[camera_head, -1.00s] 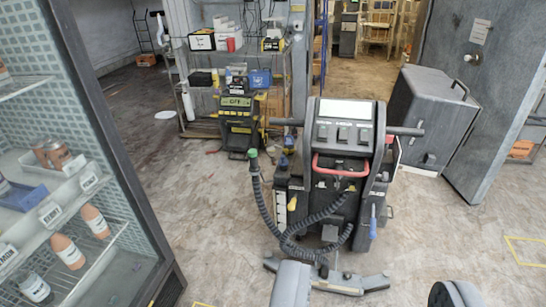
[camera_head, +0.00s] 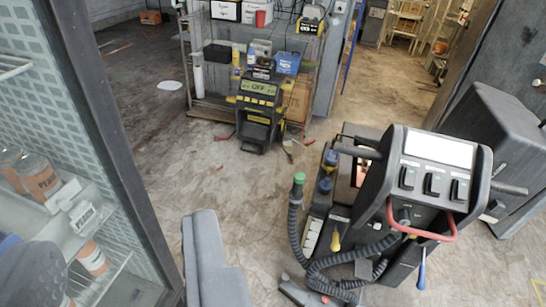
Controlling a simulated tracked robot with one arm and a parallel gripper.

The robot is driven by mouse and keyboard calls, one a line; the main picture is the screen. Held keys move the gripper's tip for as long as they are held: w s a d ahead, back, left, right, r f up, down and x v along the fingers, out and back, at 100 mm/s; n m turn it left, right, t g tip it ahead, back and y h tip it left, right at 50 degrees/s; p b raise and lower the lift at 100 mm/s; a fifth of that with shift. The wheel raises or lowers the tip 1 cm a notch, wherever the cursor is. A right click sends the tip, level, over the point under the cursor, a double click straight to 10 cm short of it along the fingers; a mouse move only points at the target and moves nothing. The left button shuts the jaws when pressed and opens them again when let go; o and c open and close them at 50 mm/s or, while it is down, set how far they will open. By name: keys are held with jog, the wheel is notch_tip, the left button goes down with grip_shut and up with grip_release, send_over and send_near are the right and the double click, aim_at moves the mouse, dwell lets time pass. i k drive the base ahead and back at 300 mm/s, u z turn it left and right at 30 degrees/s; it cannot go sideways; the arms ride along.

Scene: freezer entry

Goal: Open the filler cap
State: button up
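The cleaning machine (camera_head: 432,160) stands at the right, with a white panel, dark switches and a red handle. Two dark blue round caps show on its left side, an upper one (camera_head: 331,157) and a lower one (camera_head: 325,186). Both look seated; I cannot tell which is the filler cap. A black ribbed hose (camera_head: 294,222) with a green end (camera_head: 299,178) rises in front of them. My gripper (camera_head: 120,238) shows as two grey fingers wide apart at the lower left. It looks open and empty, left of the machine and clear of the caps.
A glass-door display cabinet (camera_head: 110,130) with bottles fills the left side. A black and yellow unit marked OFF (camera_head: 258,95) stands before a shelf rack (camera_head: 205,95) at the back. A grey case (camera_head: 495,130) stands right of the machine. Floor behind my gripper is clear.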

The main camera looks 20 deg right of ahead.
aim_at(325, 184)
jog(key=u, duration=0.05)
jog(key=i, duration=1.55)
jog(key=z, duration=0.9)
jog(key=i, duration=0.9)
jog(key=z, duration=0.5)
jog(key=k, duration=0.6)
jog(key=z, duration=0.25)
jog(key=i, duration=0.6)
jog(key=u, duration=0.05)
